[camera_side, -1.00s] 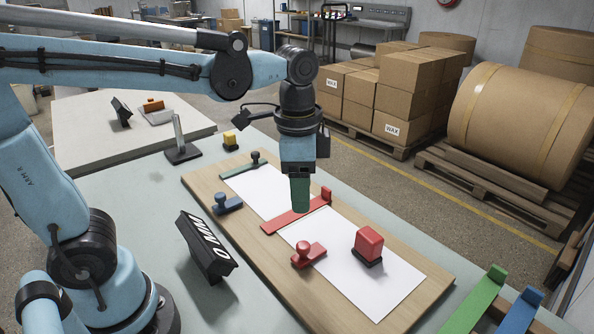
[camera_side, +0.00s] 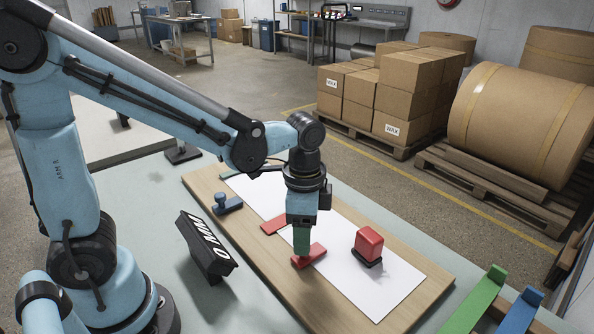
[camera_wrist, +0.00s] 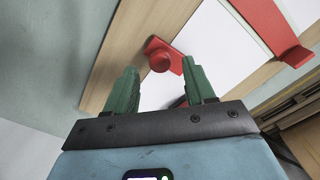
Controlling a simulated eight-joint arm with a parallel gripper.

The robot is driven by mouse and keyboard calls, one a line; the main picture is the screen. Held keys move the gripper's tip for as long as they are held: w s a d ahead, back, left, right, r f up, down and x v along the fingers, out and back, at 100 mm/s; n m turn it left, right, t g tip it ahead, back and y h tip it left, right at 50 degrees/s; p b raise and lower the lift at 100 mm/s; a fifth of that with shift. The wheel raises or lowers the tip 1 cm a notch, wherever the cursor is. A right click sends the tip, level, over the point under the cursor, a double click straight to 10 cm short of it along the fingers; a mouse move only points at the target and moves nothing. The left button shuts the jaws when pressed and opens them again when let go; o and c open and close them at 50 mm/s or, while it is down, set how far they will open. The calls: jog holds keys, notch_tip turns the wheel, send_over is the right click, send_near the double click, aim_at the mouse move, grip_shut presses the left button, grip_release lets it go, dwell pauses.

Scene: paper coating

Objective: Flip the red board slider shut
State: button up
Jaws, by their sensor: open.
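The red board slider (camera_side: 312,257) is a small red plate with a round knob at the near long edge of the white paper on the wooden board. In the wrist view the red slider's knob (camera_wrist: 161,57) shows between and just beyond the two green fingertips. My gripper (camera_wrist: 160,72) is open, with nothing between the fingers. Whether a finger touches the slider cannot be told.
A red block on a dark base (camera_side: 368,243) stands to the right. A blue slider (camera_side: 228,205) is at the board's left. A black "0 MM" display (camera_side: 207,249) stands left of the board.

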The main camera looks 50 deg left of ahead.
jog(key=shift+f, duration=1.15)
grip_shut()
